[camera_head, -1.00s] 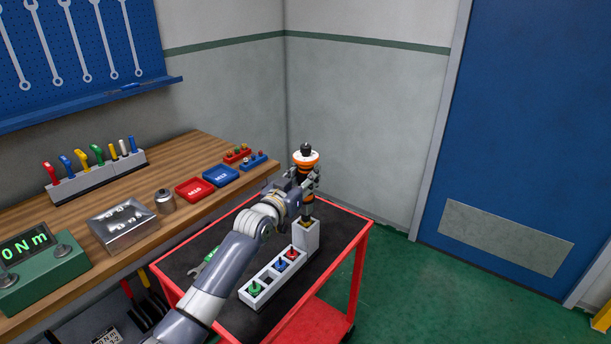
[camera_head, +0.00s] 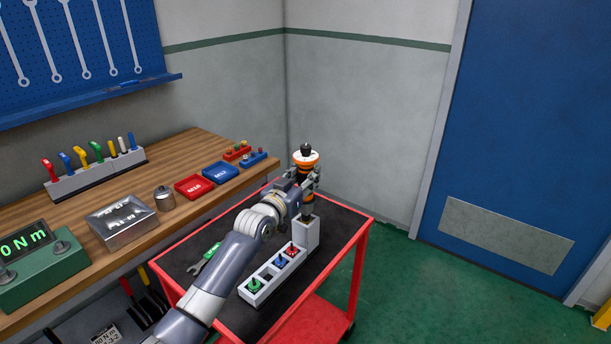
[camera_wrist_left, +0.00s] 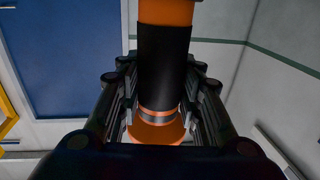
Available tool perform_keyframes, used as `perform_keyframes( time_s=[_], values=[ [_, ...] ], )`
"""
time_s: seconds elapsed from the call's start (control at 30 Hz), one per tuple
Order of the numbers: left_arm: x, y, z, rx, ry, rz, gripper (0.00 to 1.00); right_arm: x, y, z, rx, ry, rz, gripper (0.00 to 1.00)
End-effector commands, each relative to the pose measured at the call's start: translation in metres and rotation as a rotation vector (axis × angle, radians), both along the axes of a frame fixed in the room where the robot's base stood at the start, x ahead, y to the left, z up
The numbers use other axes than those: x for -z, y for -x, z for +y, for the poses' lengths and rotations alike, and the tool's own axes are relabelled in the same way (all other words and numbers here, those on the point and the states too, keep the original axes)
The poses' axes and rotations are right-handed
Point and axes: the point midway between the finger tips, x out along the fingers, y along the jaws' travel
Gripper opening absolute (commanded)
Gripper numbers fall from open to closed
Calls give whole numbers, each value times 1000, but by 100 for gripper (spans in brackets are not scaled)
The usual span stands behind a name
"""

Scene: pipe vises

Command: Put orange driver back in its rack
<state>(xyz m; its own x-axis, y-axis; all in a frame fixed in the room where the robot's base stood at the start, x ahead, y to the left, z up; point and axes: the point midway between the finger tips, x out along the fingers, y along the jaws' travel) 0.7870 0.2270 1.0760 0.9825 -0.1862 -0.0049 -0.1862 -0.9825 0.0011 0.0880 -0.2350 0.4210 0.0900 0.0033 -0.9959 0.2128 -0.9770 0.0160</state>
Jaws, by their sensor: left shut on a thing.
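The orange driver (camera_head: 305,160) is upright in my left gripper (camera_head: 308,184), with an orange and white collar and a black knob on top. In the left wrist view its orange and black body (camera_wrist_left: 163,70) stands between the fingers, which are shut on it. Below it, at the far end of the cart, is a tall pale block (camera_head: 306,236). The driver's lower end is at the block's top; I cannot tell whether it is inside. A white rack strip (camera_head: 262,296) runs from the block towards the front. My right gripper is not in view.
The strip holds green, blue and red-topped pieces. A green-handled wrench (camera_head: 204,260) lies on the red cart (camera_head: 358,240), left of my arm. The wooden bench (camera_head: 190,150) at left carries red (camera_head: 194,187) and blue (camera_head: 221,174) trays. Green floor is free at right.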

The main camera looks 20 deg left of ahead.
Motion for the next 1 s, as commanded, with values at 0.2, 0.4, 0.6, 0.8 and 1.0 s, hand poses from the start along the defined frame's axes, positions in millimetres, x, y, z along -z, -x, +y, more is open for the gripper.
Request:
perform_keyframes(
  time_s=[0.2, 0.4, 0.6, 0.8, 1.0],
  values=[
    [-2, 0, 0, 0, 2, -10, 0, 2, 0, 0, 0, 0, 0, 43],
    [1, 0, 0, 0, 2, -10, 0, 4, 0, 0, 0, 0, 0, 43],
    [3, 0, 0, 0, 2, -10, 0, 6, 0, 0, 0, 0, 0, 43],
    [6, 0, 0, 0, 2, -10, 0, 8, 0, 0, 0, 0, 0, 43],
    [8, 0, 0, 0, 2, -10, 0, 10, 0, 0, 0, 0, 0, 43]
  ],
)
